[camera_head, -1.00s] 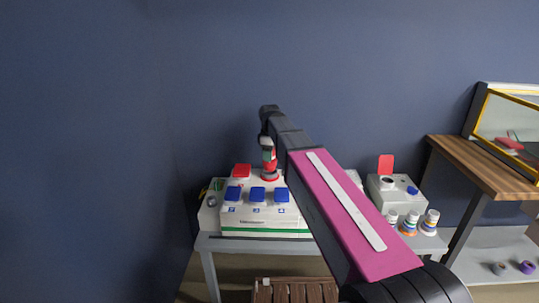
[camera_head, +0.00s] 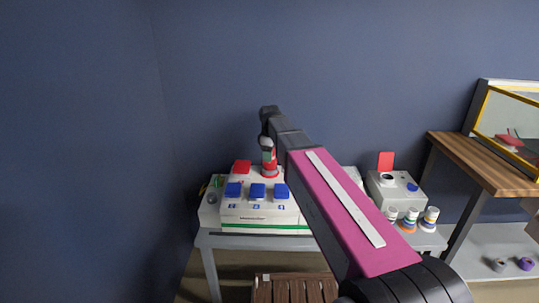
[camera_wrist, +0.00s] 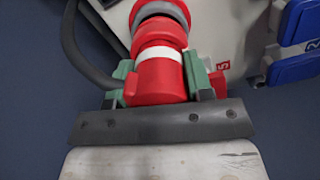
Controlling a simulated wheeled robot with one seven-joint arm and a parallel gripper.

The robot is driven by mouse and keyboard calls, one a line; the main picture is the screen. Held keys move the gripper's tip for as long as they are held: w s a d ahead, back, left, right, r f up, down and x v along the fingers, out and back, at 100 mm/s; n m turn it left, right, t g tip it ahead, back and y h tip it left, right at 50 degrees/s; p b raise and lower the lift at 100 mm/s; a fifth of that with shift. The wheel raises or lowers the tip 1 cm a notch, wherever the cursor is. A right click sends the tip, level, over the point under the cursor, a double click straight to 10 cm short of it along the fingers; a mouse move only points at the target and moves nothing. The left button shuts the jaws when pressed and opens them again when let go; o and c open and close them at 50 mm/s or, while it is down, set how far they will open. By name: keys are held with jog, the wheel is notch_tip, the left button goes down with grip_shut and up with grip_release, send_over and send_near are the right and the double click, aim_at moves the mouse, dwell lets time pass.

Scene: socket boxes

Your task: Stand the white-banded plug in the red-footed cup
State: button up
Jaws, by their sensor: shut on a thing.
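My gripper (camera_wrist: 161,88) has green fingers on both sides of the red plug (camera_wrist: 155,74) and is shut on it. The plug has a white band (camera_wrist: 160,54) and a red end beyond it. A grey cup with a red foot (camera_wrist: 161,9) lies in line with that end at the top of the wrist view. The plug's end overlaps the cup in the picture; I cannot tell how deep it sits. In the head view my gripper (camera_head: 267,146) points down over the white box, with the red of the cup's foot (camera_head: 269,174) just below it.
The white box (camera_head: 265,217) has several blue flip lids in front and an open red lid (camera_head: 242,167) behind. It stands on a grey table (camera_head: 225,242). A wooden bench (camera_head: 475,165) is farther right.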

jog(key=shift+f, duration=0.15)
jog(key=shift+f, duration=0.45)
jog(key=o, duration=1)
jog(key=shift+o, duration=0.2)
notch_tip(320, 180, up, 18)
jog(key=shift+f, duration=0.15)
